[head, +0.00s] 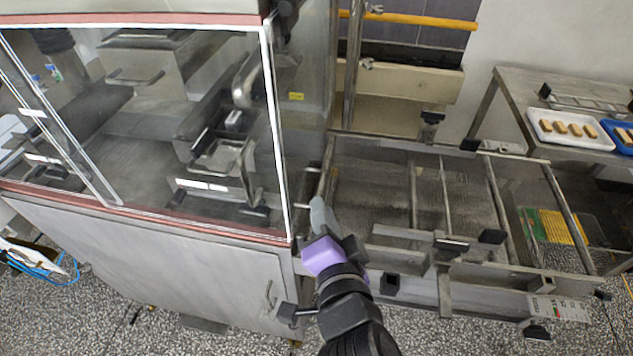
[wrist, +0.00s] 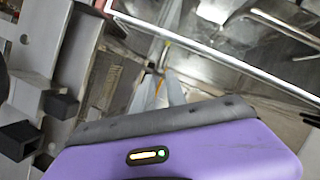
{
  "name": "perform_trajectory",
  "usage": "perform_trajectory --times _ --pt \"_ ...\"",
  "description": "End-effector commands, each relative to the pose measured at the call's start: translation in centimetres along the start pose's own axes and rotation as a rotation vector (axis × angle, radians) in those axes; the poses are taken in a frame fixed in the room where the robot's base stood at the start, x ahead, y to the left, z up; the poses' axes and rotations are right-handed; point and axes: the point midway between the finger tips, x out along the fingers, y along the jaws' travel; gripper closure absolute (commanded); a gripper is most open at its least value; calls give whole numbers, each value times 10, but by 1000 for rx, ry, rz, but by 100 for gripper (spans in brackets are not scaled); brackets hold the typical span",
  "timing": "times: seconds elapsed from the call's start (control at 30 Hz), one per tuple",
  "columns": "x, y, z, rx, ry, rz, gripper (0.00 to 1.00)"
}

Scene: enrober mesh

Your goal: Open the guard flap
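The guard flap (head: 275,110) appears to be the large clear panel with white edges on the front of the steel machine at the left in the head view. It hangs down and looks closed, its lower edge along the reddish strip. A long pale edge, likely the flap's (wrist: 215,55), crosses the upper right of the wrist view. My gripper (head: 318,208), with a purple body, is just right of the panel's lower right corner. In the wrist view its two grey fingertips (wrist: 161,90) stand slightly apart with nothing seen between them. Contact with the panel is not visible.
A steel frame with a wire mesh bed (head: 380,190) extends to the right of my gripper. Brackets and dark knobs stick out along its near side. A side table with a white tray (head: 570,130) and a blue tray (head: 622,138) stands far right. Speckled floor lies in front.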

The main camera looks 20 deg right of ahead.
Motion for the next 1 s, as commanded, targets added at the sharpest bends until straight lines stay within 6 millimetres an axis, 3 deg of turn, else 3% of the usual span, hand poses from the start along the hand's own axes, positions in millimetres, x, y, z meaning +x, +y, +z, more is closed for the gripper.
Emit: perform_trajectory --times 0.43,0.8,0.83,0.9,1.0 --pt "61 -1 -1 -2 -1 -1 83" --pt "69 0 0 -3 -2 -1 83" --pt "69 0 0 -3 -2 -1 85" --pt "68 0 0 -3 -2 -1 99" --pt "68 1 0 -3 -2 0 100"
